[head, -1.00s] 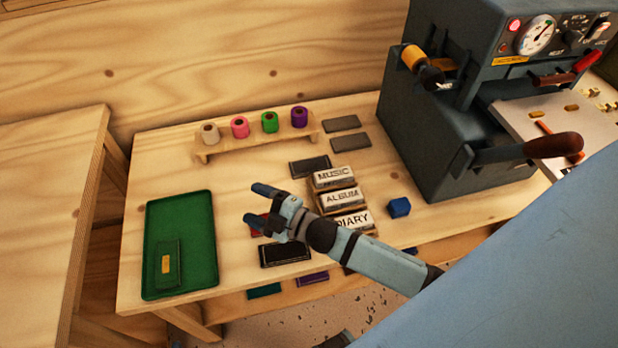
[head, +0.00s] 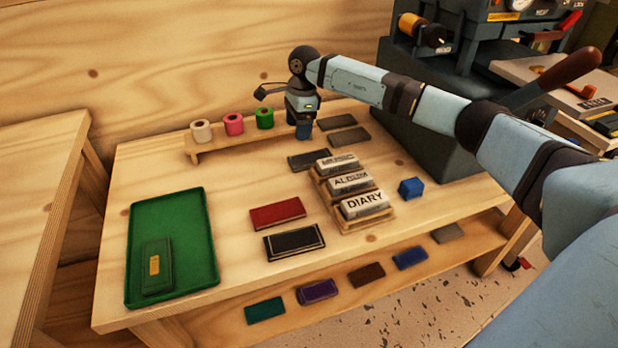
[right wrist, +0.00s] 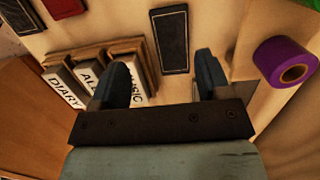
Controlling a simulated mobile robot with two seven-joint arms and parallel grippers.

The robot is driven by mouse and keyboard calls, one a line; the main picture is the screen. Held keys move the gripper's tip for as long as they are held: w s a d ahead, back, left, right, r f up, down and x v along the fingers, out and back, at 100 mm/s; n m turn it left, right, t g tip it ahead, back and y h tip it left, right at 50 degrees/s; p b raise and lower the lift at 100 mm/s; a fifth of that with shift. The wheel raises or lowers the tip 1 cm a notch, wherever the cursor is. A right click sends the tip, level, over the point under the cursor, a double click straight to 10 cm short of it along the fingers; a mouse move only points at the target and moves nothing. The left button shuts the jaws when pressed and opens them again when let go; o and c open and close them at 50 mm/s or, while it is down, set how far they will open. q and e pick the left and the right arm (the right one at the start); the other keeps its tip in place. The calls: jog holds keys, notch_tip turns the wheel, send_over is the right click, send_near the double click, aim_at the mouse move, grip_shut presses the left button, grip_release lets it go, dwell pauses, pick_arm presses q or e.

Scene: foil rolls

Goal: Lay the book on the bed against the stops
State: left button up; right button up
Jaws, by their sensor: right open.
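A dark green book (head: 157,266) with a gold label lies in the green tray (head: 205,277) at the left of the table. A red book (head: 277,213) and a black book (head: 294,242) lie flat near the table's middle. The pale bed (head: 535,70) of the grey press shows at the right; its stops cannot be made out clearly. My right gripper (head: 298,126) is open and empty, pointing down over the right end of the roll rack. In the right wrist view its fingers (right wrist: 157,80) are apart, above a dark flat block (right wrist: 170,38). My left gripper is out of view.
The rack (head: 228,143) holds white, pink and green rolls; a purple roll (right wrist: 285,62) shows in the wrist view. Lettered blocks (head: 364,205) stand in a wooden holder beside a blue cube (head: 411,187). Several books lie on the lower shelf (head: 340,306).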

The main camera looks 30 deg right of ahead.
jog(key=d+r+h, duration=0.2)
jog(key=d, duration=0.2)
jog(key=b, duration=0.2)
send_over(309, 158)
jog(key=f, duration=0.7)
jog(key=shift+d+f, duration=0.2)
jog(key=shift+f, duration=0.1)
jog(key=f, duration=0.4)
jog(key=f+b, duration=0.1)
jog(key=f, duration=0.1)
jog(key=shift+a+f, duration=0.25)
jog(key=shift+r, duration=0.1)
jog(key=c, duration=0.7)
jog(key=shift+r, duration=0.1)
